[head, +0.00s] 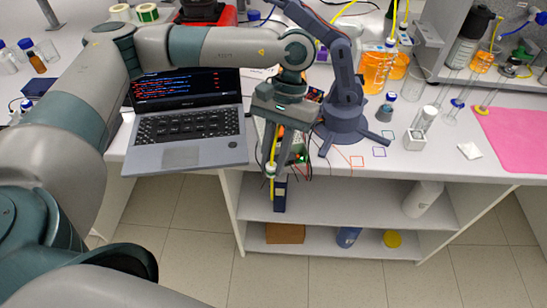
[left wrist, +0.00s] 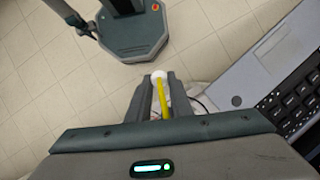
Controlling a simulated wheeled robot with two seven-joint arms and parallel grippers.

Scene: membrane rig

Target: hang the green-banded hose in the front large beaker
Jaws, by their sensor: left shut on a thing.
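My left gripper (head: 274,172) points down in front of the bench edge and is shut on a yellow hose (head: 272,188). The hose also shows between the fingers in the left wrist view (left wrist: 163,98), with a white collar by the fingertips (left wrist: 161,76). I cannot make out a clear green band on it. A large beaker with orange liquid (head: 375,75) stands on the bench to the right, well apart from the gripper. Another orange-filled beaker (head: 400,67) is just behind it. Yellow hoses (head: 392,22) come down above them. My right gripper is not in view.
An open laptop (head: 190,128) lies left of the gripper. A dark small robot arm (head: 343,95) stands between gripper and beakers. An empty glass beaker (head: 416,82), a small bottle (head: 386,108) and a white holder (head: 415,138) are farther right. Shelves (head: 340,207) sit below the bench.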

